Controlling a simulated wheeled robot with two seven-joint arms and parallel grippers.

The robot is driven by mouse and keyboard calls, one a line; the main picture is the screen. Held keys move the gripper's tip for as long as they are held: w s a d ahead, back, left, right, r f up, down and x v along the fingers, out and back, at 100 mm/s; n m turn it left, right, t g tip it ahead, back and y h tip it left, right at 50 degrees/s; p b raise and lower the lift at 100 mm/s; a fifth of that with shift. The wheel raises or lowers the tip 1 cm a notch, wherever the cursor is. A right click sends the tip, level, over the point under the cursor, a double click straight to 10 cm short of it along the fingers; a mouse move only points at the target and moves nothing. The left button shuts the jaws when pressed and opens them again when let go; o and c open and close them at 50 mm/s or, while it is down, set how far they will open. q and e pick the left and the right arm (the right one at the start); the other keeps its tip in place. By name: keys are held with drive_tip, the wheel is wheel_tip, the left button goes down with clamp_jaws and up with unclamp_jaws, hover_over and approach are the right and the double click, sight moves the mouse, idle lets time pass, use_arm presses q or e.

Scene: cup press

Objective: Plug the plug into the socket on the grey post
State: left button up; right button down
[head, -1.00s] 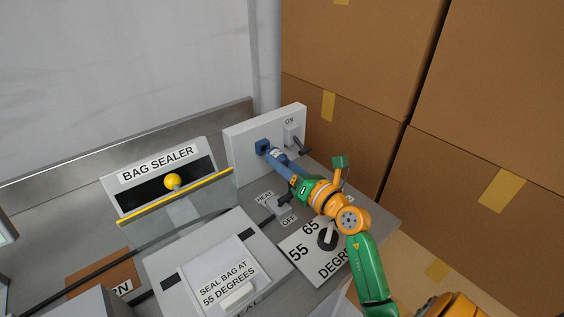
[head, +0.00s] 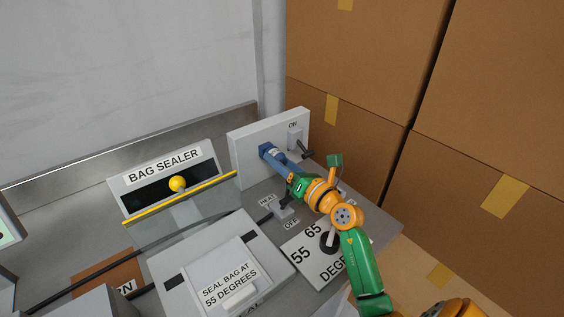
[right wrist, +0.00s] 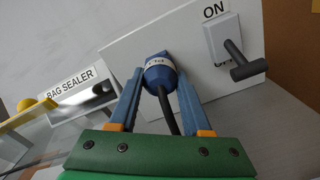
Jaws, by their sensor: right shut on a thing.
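The grey post (head: 242,165) stands upright at the back of the bench as a light grey block. It carries a blue socket (head: 264,149). My right gripper (head: 277,157) is at the post's face, shut on the blue plug. In the right wrist view the blue plug (right wrist: 160,76) with a white label band sits between the two blue fingers, its front end against or very near the socket. A dark cable runs back from it. How deep the plug sits is hidden. My left gripper is not in view.
An ON switch (head: 295,139) with a dark lever is on the post, right of the socket. A heat switch (head: 281,208) and a dial (head: 328,243) lie below my right arm. The bag sealer (head: 165,180) is to the left. Cardboard boxes (head: 355,75) stand behind.

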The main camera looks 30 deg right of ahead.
drive_tip(key=shift+s, duration=0.25)
drive_tip(key=shift+s+p, duration=0.25)
drive_tip(key=shift+p, duration=0.05)
idle(0.4)
drive_tip(key=shift+p, duration=0.3)
idle(0.5)
idle(0.3)
